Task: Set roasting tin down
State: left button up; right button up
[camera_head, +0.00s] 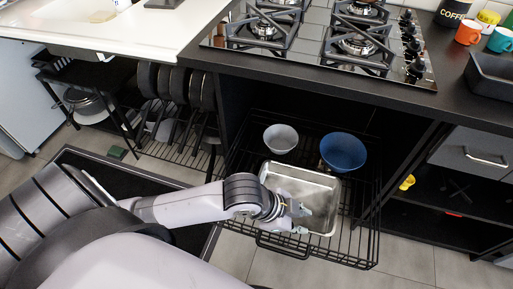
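A silver metal roasting tin (314,188) is at the pulled-out black wire drawer (352,232) below the hob. It lies in front of two bowls and looks slightly tilted. I cannot tell whether it rests on the wires. My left arm comes in from the left, and my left gripper (297,212) is at the tin's near left side, overlapping its wall. The fingers are small and blend with the metal, so their grip on the tin is unclear. My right gripper is out of view.
A grey-white bowl (281,138) and a blue bowl (343,152) sit in the drawer behind the tin. The gas hob (322,62) and dark worktop (290,72) are above. A black tray (492,78) and mugs stand at the right. Pans fill the rack at left.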

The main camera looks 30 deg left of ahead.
pick_arm(q)
jog(key=s+a+f+n+t+y, duration=0.1)
jog(key=s+a+n+y, duration=0.3)
jog(key=a+n, duration=0.6)
jog(key=shift+s+a+f, duration=0.15)
jog(key=shift+s+f, duration=0.25)
jog(key=shift+s, duration=0.35)
